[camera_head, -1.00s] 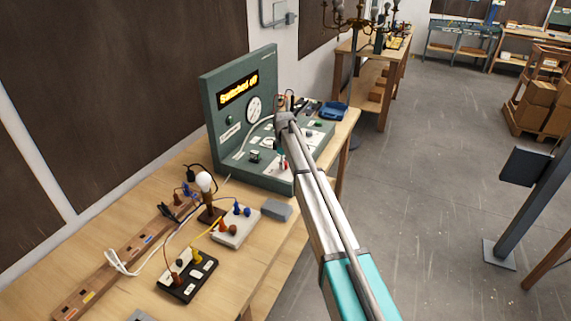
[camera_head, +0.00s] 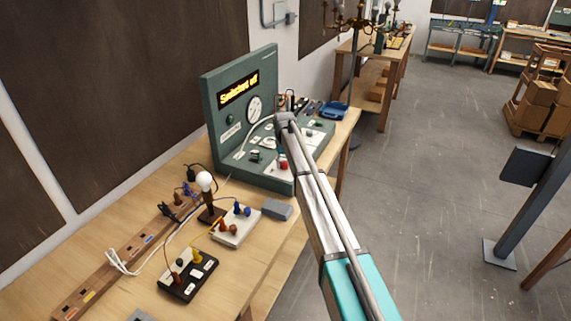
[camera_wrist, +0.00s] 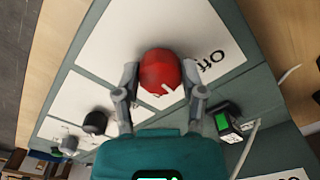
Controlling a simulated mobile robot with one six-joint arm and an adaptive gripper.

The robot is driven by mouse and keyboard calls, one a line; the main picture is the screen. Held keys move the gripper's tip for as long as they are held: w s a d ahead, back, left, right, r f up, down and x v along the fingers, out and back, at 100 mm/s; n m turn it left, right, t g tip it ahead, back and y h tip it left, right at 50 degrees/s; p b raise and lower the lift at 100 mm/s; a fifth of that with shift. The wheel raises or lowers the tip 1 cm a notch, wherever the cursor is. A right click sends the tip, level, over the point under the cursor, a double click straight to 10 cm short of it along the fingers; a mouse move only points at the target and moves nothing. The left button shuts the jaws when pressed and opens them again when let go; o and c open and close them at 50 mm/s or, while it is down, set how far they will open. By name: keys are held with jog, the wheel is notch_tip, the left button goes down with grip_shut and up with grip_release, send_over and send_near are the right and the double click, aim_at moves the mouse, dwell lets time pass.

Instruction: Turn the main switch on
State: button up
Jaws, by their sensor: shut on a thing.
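The main switch is a red round knob (camera_wrist: 161,72) on a white plate of the green console (camera_head: 262,62). In the wrist view, the word "Off" is printed to the right of the knob, and a white mark shows at its lower right edge. My gripper (camera_wrist: 161,80) has one finger on each side of the knob and is shut on it. The knob also shows in the head view (camera_head: 284,165), just below my wrist; the fingertips are hard to make out there.
A green rocker switch (camera_wrist: 226,121) and a black knob (camera_wrist: 95,122) sit close beside my fingers. A white cable crosses the panel. A bulb (camera_head: 204,182), a white socket block (camera_head: 236,228) and a black one (camera_head: 188,275) stand on the bench left of the console.

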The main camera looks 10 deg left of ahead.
jog(key=m, duration=0.4)
jog(key=shift+a+m, duration=0.15)
jog(key=shift+m, duration=1.85)
jog(key=shift+w, duration=0.1)
jog(key=o, duration=1.1)
jog(key=shift+o, duration=0.2)
